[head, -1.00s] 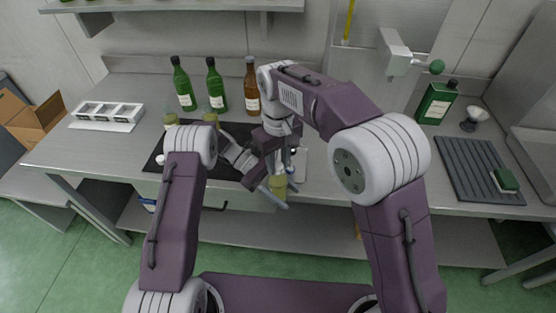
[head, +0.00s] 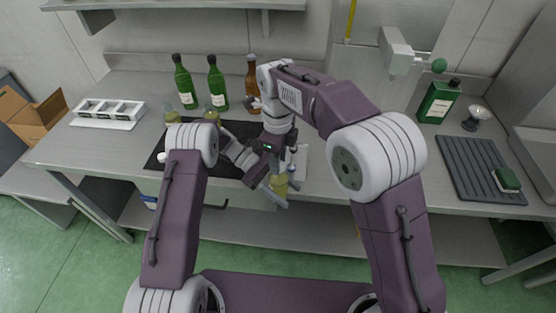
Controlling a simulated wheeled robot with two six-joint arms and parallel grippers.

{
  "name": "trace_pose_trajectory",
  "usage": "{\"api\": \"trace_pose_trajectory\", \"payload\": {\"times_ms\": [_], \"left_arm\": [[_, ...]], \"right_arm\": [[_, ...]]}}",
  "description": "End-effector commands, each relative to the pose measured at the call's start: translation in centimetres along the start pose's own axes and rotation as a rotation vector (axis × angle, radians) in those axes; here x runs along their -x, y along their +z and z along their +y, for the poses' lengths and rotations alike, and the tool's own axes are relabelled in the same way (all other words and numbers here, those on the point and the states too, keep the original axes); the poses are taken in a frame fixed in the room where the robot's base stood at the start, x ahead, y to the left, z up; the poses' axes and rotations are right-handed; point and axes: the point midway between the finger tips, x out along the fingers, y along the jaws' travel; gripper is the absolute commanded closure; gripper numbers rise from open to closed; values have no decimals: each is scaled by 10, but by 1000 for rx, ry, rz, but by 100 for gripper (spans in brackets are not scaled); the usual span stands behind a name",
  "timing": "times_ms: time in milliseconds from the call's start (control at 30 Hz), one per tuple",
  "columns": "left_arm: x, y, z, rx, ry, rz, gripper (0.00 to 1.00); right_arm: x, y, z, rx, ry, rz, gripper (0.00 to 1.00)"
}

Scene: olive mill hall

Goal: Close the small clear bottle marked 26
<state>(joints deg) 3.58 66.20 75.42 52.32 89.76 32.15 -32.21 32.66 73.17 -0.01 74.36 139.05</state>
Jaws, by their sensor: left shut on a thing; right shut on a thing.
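A small clear bottle with yellow-green oil (head: 279,184) is held upright in front of the counter edge. My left gripper (head: 276,191) is shut on it, coming in from the left. No number can be read on it at this size. My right gripper (head: 291,166) points down just above the bottle's mouth. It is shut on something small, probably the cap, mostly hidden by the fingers. I cannot tell whether that piece touches the bottle's neck.
Two more small oil bottles, one left (head: 171,115) and one right (head: 211,113), stand by the dark mat (head: 155,163). Green bottles (head: 184,83) and a brown bottle (head: 251,80) stand behind. A white rack (head: 107,111) is left; a ribbed grey mat (head: 467,166) is right.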

Motion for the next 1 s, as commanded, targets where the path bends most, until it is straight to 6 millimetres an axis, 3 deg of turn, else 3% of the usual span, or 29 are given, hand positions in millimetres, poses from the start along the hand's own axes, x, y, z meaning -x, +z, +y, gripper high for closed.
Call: {"api": "trace_pose_trajectory", "payload": {"times_ms": [100,200,533,567,600,633,1000], "left_arm": [[0,0,0,-1,-2,-1,100],[0,0,0,-1,-2,-1,100],[0,0,0,-1,-3,-1,100],[0,0,0,-1,-3,-1,100],[0,0,0,-1,-3,-1,100],[0,0,0,-1,-3,-1,100],[0,1,0,-1,-1,-1,100]], "right_arm": [[0,1,-2,-246,-3,-4,100],[0,0,-2,-363,-3,-4,100],[1,1,-2,-406,-4,-6,100],[1,1,-2,-405,-4,-6,66],[1,1,-2,-405,-4,-6,55],[1,1,-2,-405,-4,-5,50],[9,1,-2,-403,-4,-6,50]]}}
